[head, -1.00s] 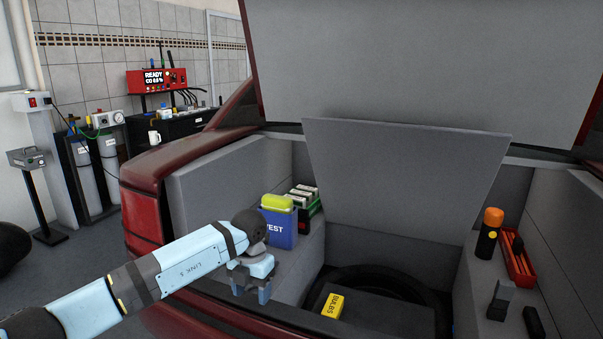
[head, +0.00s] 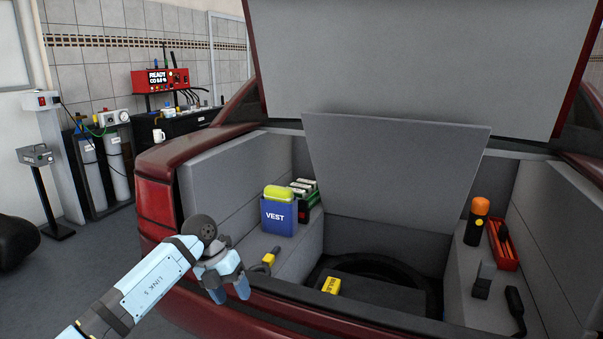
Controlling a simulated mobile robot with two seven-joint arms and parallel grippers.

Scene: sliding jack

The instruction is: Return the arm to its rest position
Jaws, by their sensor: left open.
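My left arm comes in from the lower left. Its gripper (head: 230,292) is open and empty, fingers down, at the near left edge of the open car boot. A small yellow and dark tool (head: 263,262) lies on the left ledge just right of the gripper and apart from it. The grey floor panel (head: 395,180) stands raised and tilted in the boot. My right gripper is not in view.
A blue VEST box (head: 279,215) and green cases (head: 304,193) stand on the left ledge. A yellow BULBS box (head: 332,286) lies in the well by the spare wheel (head: 376,268). An orange-topped flashlight (head: 477,221) and red tray (head: 502,246) stand at right.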

